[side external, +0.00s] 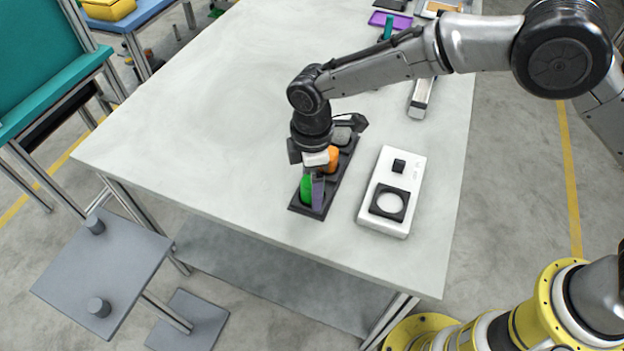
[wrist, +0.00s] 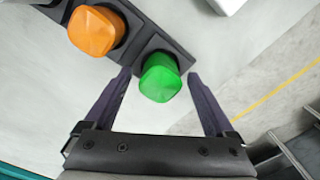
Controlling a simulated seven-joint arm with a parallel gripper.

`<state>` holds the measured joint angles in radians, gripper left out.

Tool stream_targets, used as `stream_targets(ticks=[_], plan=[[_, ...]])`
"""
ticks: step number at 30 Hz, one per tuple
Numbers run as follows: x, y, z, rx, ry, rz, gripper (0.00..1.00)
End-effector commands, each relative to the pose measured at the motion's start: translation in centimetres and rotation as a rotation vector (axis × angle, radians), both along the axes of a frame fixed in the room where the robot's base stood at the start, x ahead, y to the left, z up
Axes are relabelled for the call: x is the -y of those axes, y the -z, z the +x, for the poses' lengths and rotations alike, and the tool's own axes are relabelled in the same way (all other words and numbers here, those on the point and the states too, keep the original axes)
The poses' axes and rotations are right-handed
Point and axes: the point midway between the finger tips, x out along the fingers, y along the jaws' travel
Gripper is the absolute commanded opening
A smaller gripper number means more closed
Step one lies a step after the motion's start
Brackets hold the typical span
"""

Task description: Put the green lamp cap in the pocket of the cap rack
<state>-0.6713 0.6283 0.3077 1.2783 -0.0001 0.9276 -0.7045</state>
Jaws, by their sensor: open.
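The green lamp cap (side external: 306,188) sits at the near end of the black cap rack (side external: 308,212), apparently in the end pocket. In the wrist view the green cap (wrist: 160,80) lies between the two fingers of my gripper (wrist: 159,75), with a visible gap on each side. My gripper is open, pointing down over the near end of the rack. In the side view one finger partly covers the cap. The cap's lower edge and how deep it sits are hard to tell.
An orange cap (side external: 333,158) sits in the adjacent pocket, with a grey piece (side external: 342,135) farther along. A white box (side external: 408,171) with a black square ring stands right of the rack. The table (side external: 200,130) is clear to the left.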

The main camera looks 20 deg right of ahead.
Motion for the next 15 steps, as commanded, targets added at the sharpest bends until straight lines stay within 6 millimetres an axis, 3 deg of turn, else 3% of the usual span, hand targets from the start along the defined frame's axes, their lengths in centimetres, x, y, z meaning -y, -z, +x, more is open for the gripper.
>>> stream_targets(ticks=[5,15], plan=[[-0.1,-1.5,0.1,0.004,0.000,0.002,0.89],[-0.1,-8.2,0.1,0.004,0.000,0.003,0.89]])
